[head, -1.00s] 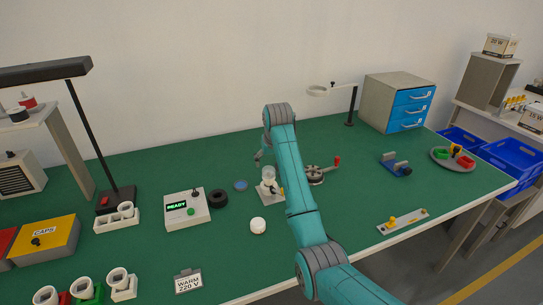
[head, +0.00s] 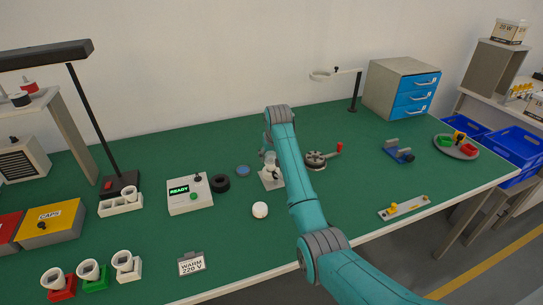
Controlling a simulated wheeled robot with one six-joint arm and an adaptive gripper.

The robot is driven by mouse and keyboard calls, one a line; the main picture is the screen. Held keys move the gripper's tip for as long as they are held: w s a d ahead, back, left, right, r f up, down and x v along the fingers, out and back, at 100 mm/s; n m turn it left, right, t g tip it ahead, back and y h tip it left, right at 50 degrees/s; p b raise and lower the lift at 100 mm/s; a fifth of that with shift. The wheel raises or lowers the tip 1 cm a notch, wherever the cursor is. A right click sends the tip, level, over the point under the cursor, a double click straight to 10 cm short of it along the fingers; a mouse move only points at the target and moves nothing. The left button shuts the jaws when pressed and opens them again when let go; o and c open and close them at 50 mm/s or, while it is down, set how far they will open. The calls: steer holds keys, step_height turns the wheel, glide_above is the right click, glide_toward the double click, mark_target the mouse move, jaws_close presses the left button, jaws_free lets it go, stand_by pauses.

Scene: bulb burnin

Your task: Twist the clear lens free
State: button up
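A small pale holder (head: 272,181) stands mid-table with a clear, glassy piece (head: 269,158) on top, which appears to be the clear lens. My gripper (head: 268,151) is at the top of this piece, pointing down, largely hidden behind my teal arm. Whether its fingers touch or close on the lens is too small to tell. A blue disc (head: 243,170) lies flat on the table to the left of the holder. A white ball (head: 260,210) rests in front of it.
A box with a green READY display (head: 190,194) and a black ring (head: 220,183) stand left. A round fixture with a red-knobbed handle (head: 316,160) is close right of my arm. A ring stand (head: 354,92) is behind. The front-centre green table is mostly clear.

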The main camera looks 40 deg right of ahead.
steer(key=c, duration=0.5)
steer(key=shift+d+n+y, duration=0.1)
steer(key=shift+n+y, duration=0.5)
steer(key=shift+n, duration=1)
steer(key=shift+c, duration=0.2)
steer(key=shift+d+n+y, duration=0.1)
steer(key=shift+n+y, duration=0.2)
steer(key=shift+n, duration=0.4)
steer(key=shift+n+y, duration=0.3)
steer(key=shift+n, duration=0.5)
steer(key=shift+n+y, duration=0.5)
steer(key=shift+n, duration=1)
